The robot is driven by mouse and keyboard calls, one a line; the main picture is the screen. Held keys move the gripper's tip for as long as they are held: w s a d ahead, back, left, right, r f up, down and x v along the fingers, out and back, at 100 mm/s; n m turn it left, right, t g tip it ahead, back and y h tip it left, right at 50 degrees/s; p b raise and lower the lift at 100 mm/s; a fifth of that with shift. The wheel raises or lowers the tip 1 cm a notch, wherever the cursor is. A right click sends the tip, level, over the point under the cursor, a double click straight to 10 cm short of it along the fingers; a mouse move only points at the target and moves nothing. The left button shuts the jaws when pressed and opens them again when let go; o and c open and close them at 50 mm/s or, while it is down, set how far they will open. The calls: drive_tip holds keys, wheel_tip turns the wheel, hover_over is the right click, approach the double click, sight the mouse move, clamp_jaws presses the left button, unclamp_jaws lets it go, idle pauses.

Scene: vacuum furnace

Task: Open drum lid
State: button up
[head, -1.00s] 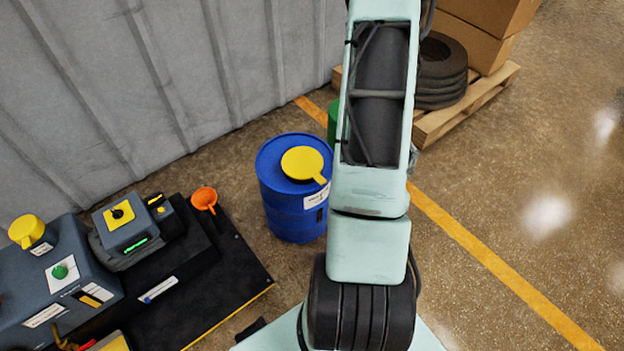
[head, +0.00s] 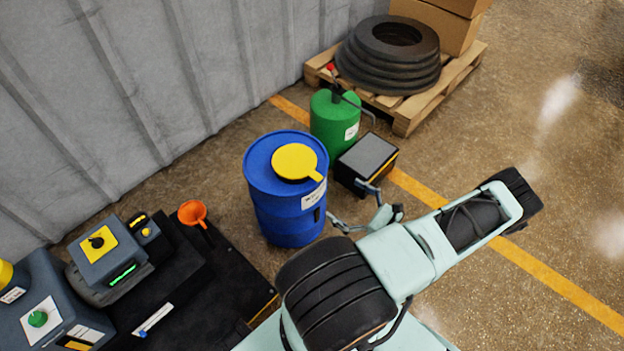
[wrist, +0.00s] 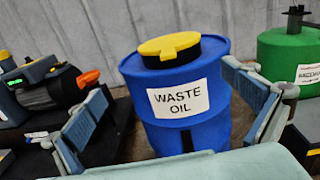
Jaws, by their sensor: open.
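The blue drum (head: 284,215) stands upright on the floor in the middle of the head view. Its yellow lid (head: 295,161) lies flat on top, closed, with a tab at its lower right. In the wrist view the drum (wrist: 180,125) bears a "WASTE OIL" label, and the lid (wrist: 168,44) sits on a black collar with its tab towards me. My gripper (head: 352,205) is to the right of the drum in the head view. In the wrist view its open, empty fingers (wrist: 165,110) show left and right in front of the drum, below the lid.
A green container (head: 333,122) and a dark box (head: 366,163) stand right of the drum. A pallet (head: 412,118) with black tyres (head: 390,55) is behind them. Left are an orange funnel (head: 193,213) and a dark machine (head: 110,250). The floor at right is clear.

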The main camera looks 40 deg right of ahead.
sight(321, 180)
drive_tip(key=shift+m+h, duration=0.5)
drive_tip(key=shift+h, duration=0.1)
drive_tip(key=w+b, duration=0.1)
drive_tip(key=w, duration=0.9)
drive_tip(key=shift+w+a+f+b, duration=0.1)
drive_tip(key=shift+w+f+b, duration=0.05)
drive_tip(key=shift+w+b, duration=0.2)
